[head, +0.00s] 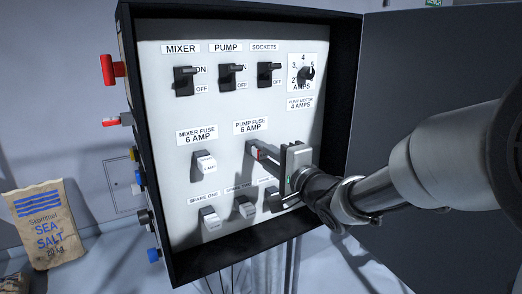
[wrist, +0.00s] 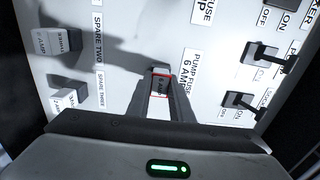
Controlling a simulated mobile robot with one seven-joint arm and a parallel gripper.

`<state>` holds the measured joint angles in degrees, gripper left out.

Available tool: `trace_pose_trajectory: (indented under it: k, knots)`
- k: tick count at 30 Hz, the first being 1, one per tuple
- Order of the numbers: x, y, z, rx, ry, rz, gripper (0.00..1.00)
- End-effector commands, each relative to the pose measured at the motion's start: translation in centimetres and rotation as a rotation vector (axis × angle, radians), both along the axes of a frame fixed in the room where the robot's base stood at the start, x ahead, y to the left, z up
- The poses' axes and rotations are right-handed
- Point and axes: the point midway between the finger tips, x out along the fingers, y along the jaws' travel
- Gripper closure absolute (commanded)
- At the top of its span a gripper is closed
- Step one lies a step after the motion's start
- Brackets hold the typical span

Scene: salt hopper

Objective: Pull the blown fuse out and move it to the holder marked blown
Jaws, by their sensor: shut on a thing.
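My gripper (head: 264,153) reaches in from the right to the panel, just below the label PUMP FUSE 6 AMP (head: 251,126). It is shut on a fuse with a red-edged face (wrist: 161,84), seen between the two fingers in the wrist view. The fingers hide most of the fuse in the head view, and I cannot tell whether it is still seated. The mixer fuse (head: 205,163), with a white face, sits to the left. A lower row has a spare-one fuse (head: 209,217) and a spare-two fuse (head: 244,207). I can read no label saying blown.
A third lower unit (head: 272,199) is partly behind my gripper. Three switches (head: 231,76) and a dial (head: 305,74) are above. The open cabinet door (head: 440,60) stands at the right. A salt sack (head: 48,225) is at the far left.

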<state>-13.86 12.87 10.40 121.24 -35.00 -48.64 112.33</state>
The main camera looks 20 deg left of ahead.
Motion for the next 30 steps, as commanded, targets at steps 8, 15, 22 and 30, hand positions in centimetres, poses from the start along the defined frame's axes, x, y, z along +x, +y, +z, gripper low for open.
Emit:
trace_pose_trajectory:
  k: [8,15,22,30]
  knots:
    - [0.0,-0.1,0.0,0.0,0.0,0.0,1.0]
    - [-0.5,-0.6,0.1,-0.001,-0.001,-0.001,1.0]
    - [-1.0,-1.3,0.1,-0.001,-0.001,-0.001,1.0]
    - [-1.8,-2.1,0.1,-0.001,-0.001,-0.001,1.0]
